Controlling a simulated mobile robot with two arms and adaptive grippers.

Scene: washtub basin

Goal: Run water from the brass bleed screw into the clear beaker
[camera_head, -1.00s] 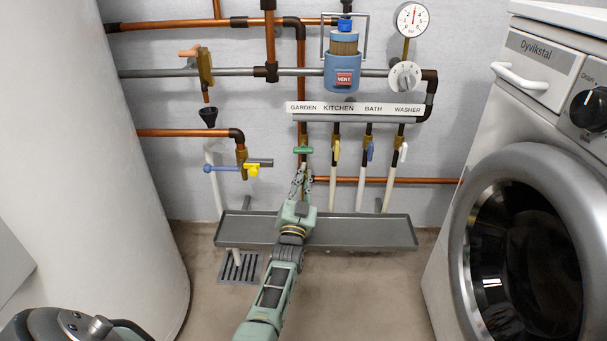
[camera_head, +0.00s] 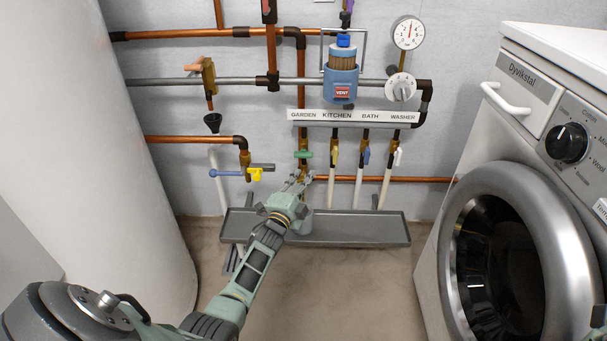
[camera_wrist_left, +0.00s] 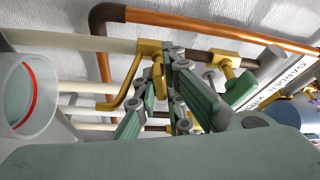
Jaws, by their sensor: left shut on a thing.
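My left gripper (camera_head: 298,182) is at the brass fitting (camera_head: 303,171) under the green GARDEN handle (camera_head: 303,154). In the left wrist view its fingers (camera_wrist_left: 162,72) are closed on a small brass part, apparently the bleed screw, which they mostly hide. A thin brass spout (camera_wrist_left: 112,103) curves off the fitting there. The clear beaker (camera_wrist_left: 28,100), with a red ring line, is at the left of that view. In the head view the beaker (camera_head: 305,224) is partly hidden behind my gripper, at the grey tray (camera_head: 365,240). I cannot tell whether water is running.
Yellow (camera_head: 335,154), blue (camera_head: 366,156) and white (camera_head: 398,156) valve handles are right of the green one. A blue filter housing (camera_head: 341,84) and a gauge (camera_head: 408,33) are above. A washing machine (camera_head: 515,230) bounds the right, a white tank (camera_head: 95,140) the left.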

